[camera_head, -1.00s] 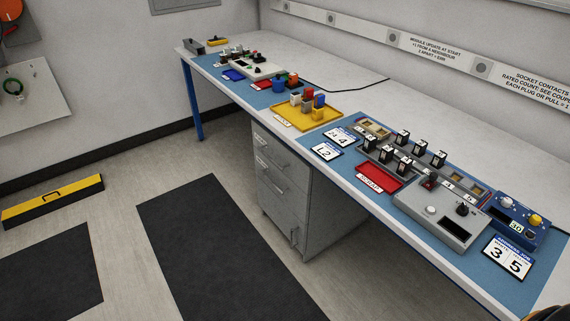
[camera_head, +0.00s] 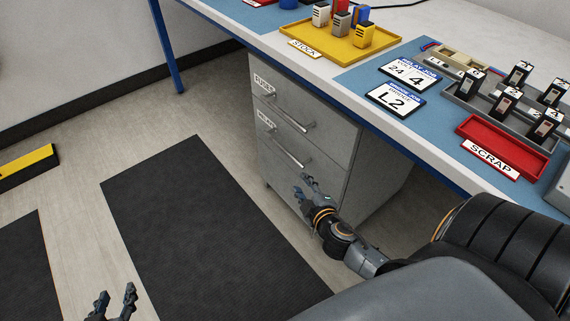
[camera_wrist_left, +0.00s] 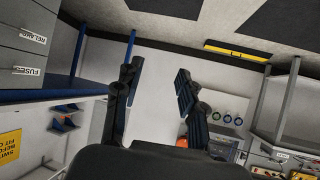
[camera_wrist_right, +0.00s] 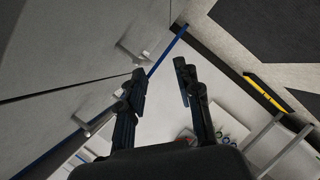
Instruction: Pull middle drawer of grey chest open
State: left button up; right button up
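The grey chest (camera_head: 350,165) stands under the workbench. Its top drawer is labelled FUSES (camera_head: 263,85) and its middle drawer RELAYS (camera_head: 266,120). Both look closed. The middle drawer's bar handle (camera_head: 291,152) is visible. My right gripper (camera_head: 306,184) is in front of the chest, just below that handle in the head view, hiding part of the lower front. In the right wrist view its fingers (camera_wrist_right: 161,82) are apart and empty, with bar handles (camera_wrist_right: 131,51) beside them. My left gripper (camera_head: 115,297) is low at the left, open and empty in its wrist view (camera_wrist_left: 155,82).
The bench top holds a yellow tray (camera_head: 318,45), a red scrap tray (camera_head: 503,149) and several modules. A blue bench leg (camera_head: 167,50) stands left of the chest. Dark mats (camera_head: 200,225) lie on open floor. A yellow-topped box (camera_head: 25,165) is at far left.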

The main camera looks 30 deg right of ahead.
aim_at(287, 154)
jog(key=shift+t, duration=0.5)
jog(key=w, duration=0.2)
jog(key=w+d+r+b, duration=0.1)
jog(key=w, duration=0.2)
jog(key=w+d+b, duration=0.1)
jog(key=w, duration=0.2)
jog(key=shift+w+r, duration=0.2)
jog(key=shift+w, duration=0.05)
jog(key=b+x, duration=0.1)
jog(key=x, duration=0.3)
jog(key=shift+w+d+f, duration=0.1)
jog(key=shift+w, duration=0.6)
pick_arm(q)
notch_tip(287, 154, up, 13)
jog(key=w+d+t+h, duration=0.2)
jog(key=t, duration=0.4)
jog(key=shift+w+t, duration=0.35)
jog(key=shift+t, duration=0.05)
jog(key=shift+d, duration=0.1)
pick_arm(e)
jog(key=shift+c, duration=0.2)
grip_shut()
